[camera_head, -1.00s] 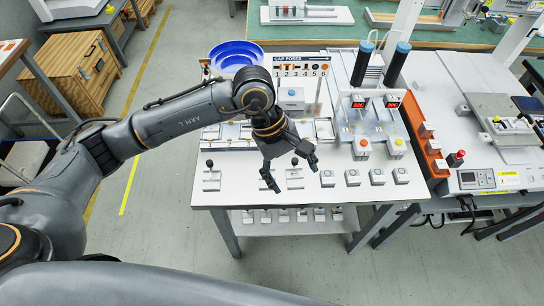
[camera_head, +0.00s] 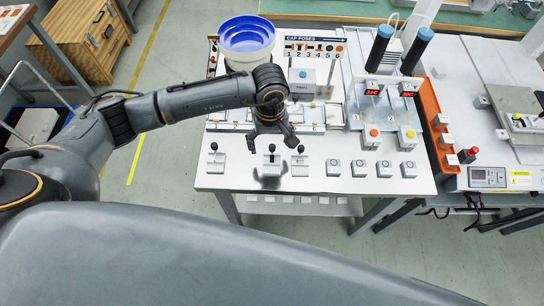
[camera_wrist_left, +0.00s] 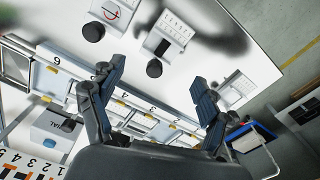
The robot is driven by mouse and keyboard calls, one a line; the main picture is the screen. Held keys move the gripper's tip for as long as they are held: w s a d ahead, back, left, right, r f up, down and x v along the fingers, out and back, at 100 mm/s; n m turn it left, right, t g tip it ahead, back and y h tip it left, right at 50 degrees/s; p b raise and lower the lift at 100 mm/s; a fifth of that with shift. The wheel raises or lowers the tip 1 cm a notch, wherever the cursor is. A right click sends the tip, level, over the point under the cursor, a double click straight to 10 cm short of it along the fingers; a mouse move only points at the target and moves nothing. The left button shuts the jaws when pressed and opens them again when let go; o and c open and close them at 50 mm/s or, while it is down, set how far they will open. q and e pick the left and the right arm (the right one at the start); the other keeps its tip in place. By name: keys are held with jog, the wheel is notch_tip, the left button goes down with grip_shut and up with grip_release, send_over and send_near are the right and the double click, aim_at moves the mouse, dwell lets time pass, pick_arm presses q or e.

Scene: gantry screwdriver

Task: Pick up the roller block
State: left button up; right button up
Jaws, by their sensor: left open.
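My left gripper (camera_head: 271,141) is open and empty above the white worktable (camera_head: 400,178), just behind the row of lever blocks at its front. In the left wrist view its two fingers (camera_wrist_left: 155,97) are spread wide, with a numbered tray row (camera_wrist_left: 137,118) beyond them. Three small lever blocks with black knobs stand at the front: a left one (camera_head: 215,162), a middle one (camera_head: 271,166) and a right one (camera_head: 300,166). I cannot tell which thing, if any, is the roller block. My right gripper is not in view.
A blue round bowl (camera_head: 247,40) stands at the back left of the table. A white box (camera_head: 302,82) stands behind the tray row. Two dark cylinders with blue tops (camera_head: 416,48) lean at the right. Several square button blocks (camera_head: 359,168) line the front right.

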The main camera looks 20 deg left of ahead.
aim_at(271, 147)
pick_arm(q)
notch_tip(271, 147, down, 4)
jog(key=shift+d+r+p, duration=0.1)
jog(key=shift+r+p, duration=0.05)
jog(key=shift+p, duration=0.35)
jog(key=shift+w+f, duration=0.1)
jog(key=shift+f, duration=0.15)
jog(key=shift+c, duration=0.7)
jog(key=c, duration=1.1)
jog(key=shift+c, duration=0.2)
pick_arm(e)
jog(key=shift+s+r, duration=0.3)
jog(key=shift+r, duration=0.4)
pick_arm(q)
jog(key=shift+r, duration=0.1)
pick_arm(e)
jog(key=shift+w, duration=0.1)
